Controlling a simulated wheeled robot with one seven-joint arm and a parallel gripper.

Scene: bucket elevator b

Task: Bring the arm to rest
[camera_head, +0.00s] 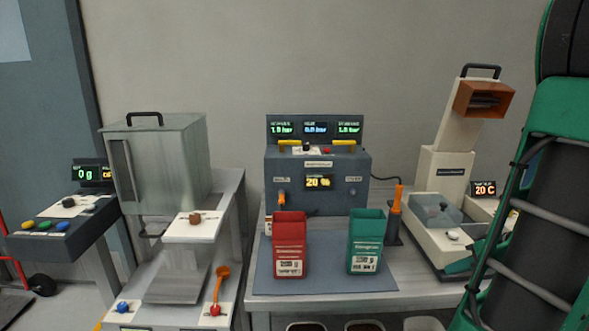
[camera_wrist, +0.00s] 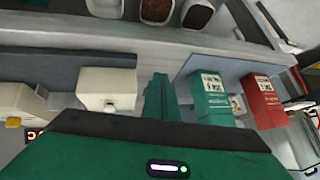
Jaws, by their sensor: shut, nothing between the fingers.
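My gripper (camera_wrist: 158,90) is shut and empty in the wrist view, its green fingers together. In the head view its green tip (camera_head: 458,267) shows in front of the white machine at the right. My green and black arm fills the right edge of that view and hides part of the bench.
A metal hopper unit (camera_head: 160,170) is at the left.

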